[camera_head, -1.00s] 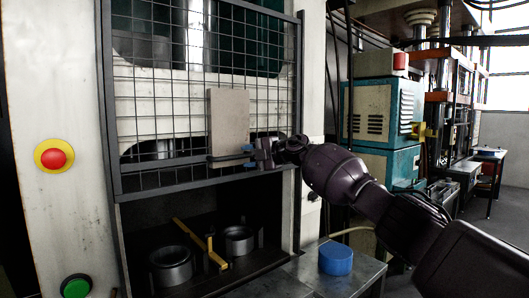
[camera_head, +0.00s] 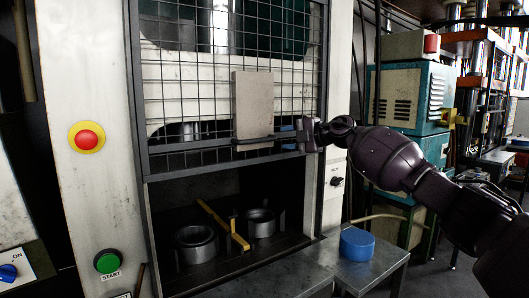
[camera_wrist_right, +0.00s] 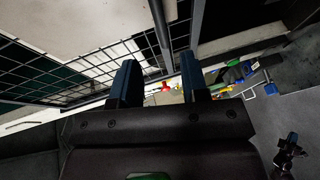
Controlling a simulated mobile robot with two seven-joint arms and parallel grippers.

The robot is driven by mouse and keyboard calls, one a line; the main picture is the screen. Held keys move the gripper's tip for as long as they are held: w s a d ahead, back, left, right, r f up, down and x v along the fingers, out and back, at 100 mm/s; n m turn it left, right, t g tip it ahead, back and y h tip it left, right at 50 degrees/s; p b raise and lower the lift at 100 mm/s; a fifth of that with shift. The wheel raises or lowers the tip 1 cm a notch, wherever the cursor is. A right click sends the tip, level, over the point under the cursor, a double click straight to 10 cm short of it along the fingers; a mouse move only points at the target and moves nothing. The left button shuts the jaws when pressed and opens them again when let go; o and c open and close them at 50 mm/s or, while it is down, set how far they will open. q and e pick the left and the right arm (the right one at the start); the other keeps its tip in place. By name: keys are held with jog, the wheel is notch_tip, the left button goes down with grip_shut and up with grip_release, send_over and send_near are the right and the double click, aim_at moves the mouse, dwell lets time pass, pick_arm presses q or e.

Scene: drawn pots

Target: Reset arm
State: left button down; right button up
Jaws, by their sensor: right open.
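My right gripper (camera_head: 286,136) is beside the lower right part of a mesh guard (camera_head: 220,87) on a press, level with the bottom of a pale rectangular plate (camera_head: 254,105). Its two dark blue fingers are apart, and no object is gripped between them. In the right wrist view, the fingers (camera_wrist_right: 160,78) are spread, with a dark bar (camera_wrist_right: 160,25) reaching toward the gap between them. Whether the fingers touch that bar or the guard I cannot tell.
Below the guard, two grey metal pots (camera_head: 195,245) (camera_head: 260,223) and a yellow bar (camera_head: 222,225) sit in the dark press opening. A blue cylinder (camera_head: 357,243) stands on a metal table at right. A red button (camera_head: 86,139) and green start button (camera_head: 107,262) are on the left column.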

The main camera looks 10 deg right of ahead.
jog(key=s+a+r+t+y, duration=0.35)
jog(key=a+r, duration=0.25)
jog(key=a, duration=0.2)
jog(key=s+f+m+t+h, duration=0.1)
jog(key=s+f+m+h, duration=0.3)
jog(key=f, duration=0.7)
jog(key=s+f+m+t+h, duration=0.15)
jog(key=s+f+m, duration=0.4)
jog(key=f, duration=0.55)
jog(key=s+f+m+h, duration=0.3)
jog(key=s+f+m, duration=0.15)
jog(key=f, duration=0.65)
jog(key=s+d+f+m+g+h, duration=0.2)
jog(key=s+d+f+m, duration=0.1)
jog(key=s+f, duration=0.6)
jog(key=s+d+f+m+g+h, duration=0.2)
jog(key=s+f+m, duration=0.2)
jog(key=s+f, duration=0.6)
jog(key=s+d+f+m+g+h, duration=0.2)
jog(key=s+d+f+m, duration=0.1)
jog(key=s+f, duration=0.7)
jog(key=s, duration=0.4)
jog(key=shift+s+d+f+m, duration=0.15)
jog(key=shift+d+f+m, duration=0.05)
jog(key=shift+d+m, duration=0.1)
